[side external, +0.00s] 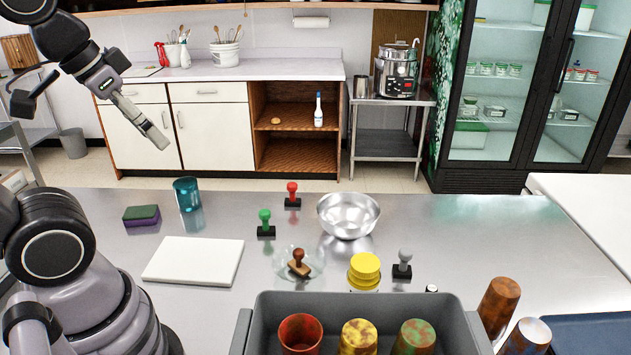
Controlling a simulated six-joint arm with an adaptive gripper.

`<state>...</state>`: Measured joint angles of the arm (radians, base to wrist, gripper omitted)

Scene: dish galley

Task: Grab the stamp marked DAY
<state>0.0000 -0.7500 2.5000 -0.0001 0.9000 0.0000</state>
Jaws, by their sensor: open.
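Several stamps stand on the steel counter: one with a green handle (265,220), one with a red handle (292,191) and one with a grey handle (403,262), all upright on black bases. A stamp with a brown handle (298,260) and brown base sits on a clear glass dish (316,262), looking slightly tilted. No marking is legible on any stamp, so I cannot tell which reads DAY. My gripper (152,126) is open and empty at the upper left, high above the counter and well apart from the stamps.
A steel bowl (348,217), yellow round stack (364,268), white board (194,261), teal cup (187,194) and sponge (141,215) share the counter. A grey bin (360,303) with several cups fills the front. Brown cup (498,300) stands right. Clear counter lies between board and green-handled stamp.

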